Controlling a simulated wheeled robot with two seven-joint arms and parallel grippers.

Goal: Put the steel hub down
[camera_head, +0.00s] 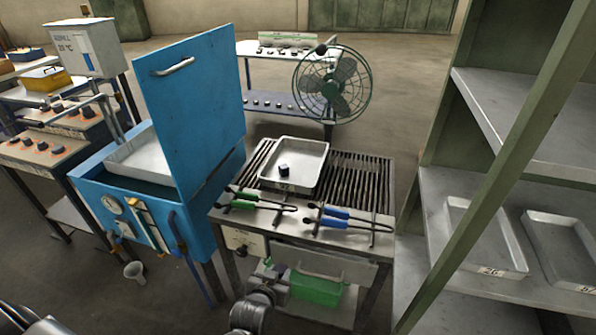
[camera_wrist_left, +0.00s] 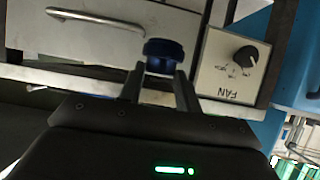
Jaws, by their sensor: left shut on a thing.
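My left gripper (camera_head: 266,268) is low in front of the grate table, at its front panel. In the left wrist view its two fingers (camera_wrist_left: 160,85) are shut on a dark, bluish round piece, the steel hub (camera_wrist_left: 164,50). The hub is held at the fingertips, in front of the drawer front and beside the FAN switch panel (camera_wrist_left: 234,66). In the head view the hub is too small to make out clearly. My right gripper is not in view.
A light tray (camera_head: 322,153) holding a small dark block (camera_head: 284,170) sits on the slatted table (camera_head: 372,182). Green tongs (camera_head: 246,197) and blue tongs (camera_head: 345,215) lie at its front.

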